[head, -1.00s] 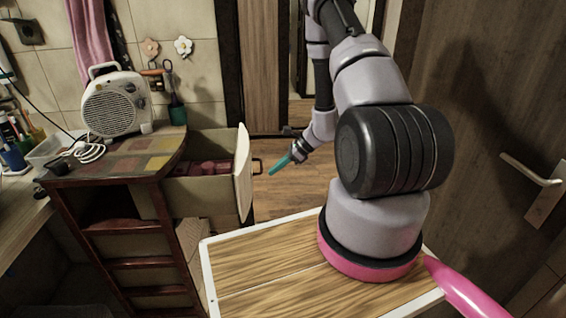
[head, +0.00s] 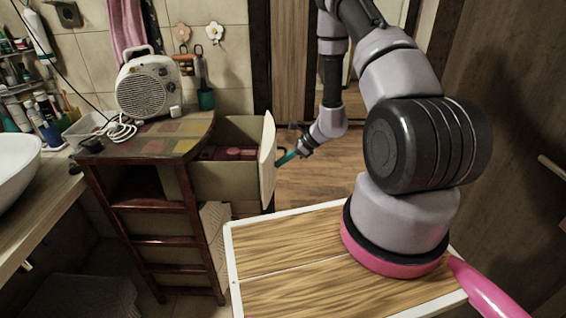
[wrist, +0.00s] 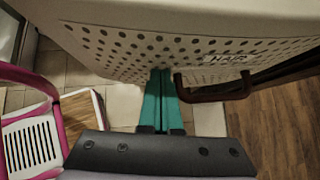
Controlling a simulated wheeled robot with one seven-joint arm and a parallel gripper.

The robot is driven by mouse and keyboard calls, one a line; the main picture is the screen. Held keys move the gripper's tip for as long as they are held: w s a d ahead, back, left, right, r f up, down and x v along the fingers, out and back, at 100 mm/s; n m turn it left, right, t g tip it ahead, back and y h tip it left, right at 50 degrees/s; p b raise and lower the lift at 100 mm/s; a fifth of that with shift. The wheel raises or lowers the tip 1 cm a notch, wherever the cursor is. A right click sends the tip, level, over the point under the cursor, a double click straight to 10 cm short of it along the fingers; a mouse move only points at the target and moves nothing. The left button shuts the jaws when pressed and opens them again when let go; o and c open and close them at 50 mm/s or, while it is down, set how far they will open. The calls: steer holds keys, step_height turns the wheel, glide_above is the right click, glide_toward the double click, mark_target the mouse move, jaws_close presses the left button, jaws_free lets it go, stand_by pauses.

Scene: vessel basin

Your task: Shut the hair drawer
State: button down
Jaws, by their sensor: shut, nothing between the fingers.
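The hair drawer (head: 228,181) is pulled out of the wooden cabinet (head: 122,187), with reddish things inside it. Its pale front panel (head: 267,160) faces right. In the wrist view the perforated front (wrist: 120,48) carries a "HAIR" label (wrist: 228,58) and a dark handle (wrist: 213,95). My gripper (head: 280,161) is shut and empty, with its teal fingers at the drawer front. In the wrist view the fingertips (wrist: 161,72) meet the panel's edge left of the handle; I cannot tell whether they touch it.
A fan heater (head: 148,88) with a coiled cable stands on the cabinet top. A white basin (head: 14,165) and crowded shelves are at the left. A door (head: 510,120) is at the right. Wooden floor (head: 310,182) is clear beyond my base.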

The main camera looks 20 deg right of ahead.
steer(key=w+a, duration=0.2)
steer(key=a, duration=0.5)
steer(key=w+a, duration=0.2)
steer(key=a, duration=0.5)
steer(key=w+a, duration=0.1)
steer(key=a, duration=0.7)
steer(key=shift+w, duration=0.4)
steer(key=shift+w+a+r, duration=0.1)
steer(key=shift+a, duration=0.35)
